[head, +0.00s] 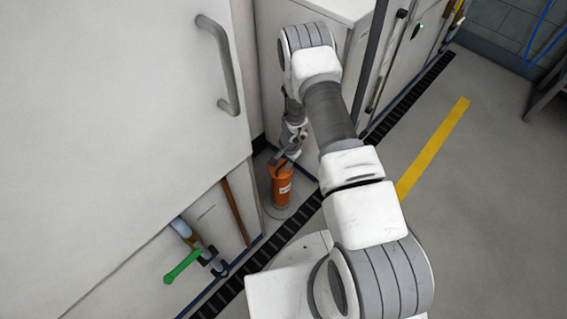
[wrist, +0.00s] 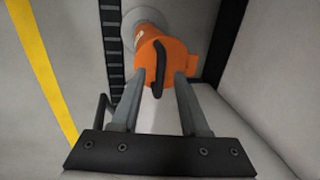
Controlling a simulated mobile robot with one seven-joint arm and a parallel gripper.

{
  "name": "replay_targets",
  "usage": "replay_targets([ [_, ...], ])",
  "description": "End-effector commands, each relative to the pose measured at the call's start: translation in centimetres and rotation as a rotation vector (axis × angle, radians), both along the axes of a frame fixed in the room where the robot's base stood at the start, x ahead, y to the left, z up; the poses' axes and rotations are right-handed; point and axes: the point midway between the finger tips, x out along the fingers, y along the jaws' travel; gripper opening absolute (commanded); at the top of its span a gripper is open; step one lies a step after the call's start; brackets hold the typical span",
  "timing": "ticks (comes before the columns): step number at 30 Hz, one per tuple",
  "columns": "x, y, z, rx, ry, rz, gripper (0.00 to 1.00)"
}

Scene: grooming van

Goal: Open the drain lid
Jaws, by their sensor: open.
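An orange cylinder (head: 282,192) with a pale label stands upright on a round grey disc (head: 277,211) on the floor, beside a black slotted drain channel (head: 412,94). I cannot tell which part is the drain lid. In the wrist view the orange cylinder (wrist: 176,52) shows a black looped handle (wrist: 160,66) facing my gripper, with the grey disc (wrist: 139,17) beyond it. My gripper (wrist: 159,76) is open, with one finger on each side of the handle. I cannot tell whether the fingers touch it. In the head view my gripper (head: 284,163) is at the cylinder's top.
A large white cabinet door (head: 110,120) with a grey handle (head: 222,65) fills the left. A pipe with a green lever (head: 182,265) is below it. Another white cabinet (head: 322,10) stands behind the arm. Open floor (head: 480,200) with a yellow stripe (head: 433,147) lies right.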

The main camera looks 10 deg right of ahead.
Motion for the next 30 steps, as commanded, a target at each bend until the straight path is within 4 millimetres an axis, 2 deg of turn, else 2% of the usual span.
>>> replay_targets([
  [7, 0.02, 0.00, -0.03, 0.000, 0.000, 0.000, 0.43],
  [14, 0.01, -0.01, -0.01, 0.000, 0.000, 0.000, 0.01],
  [30, 0.00, 0.00, 0.00, 0.000, 0.000, 0.000, 0.00],
])
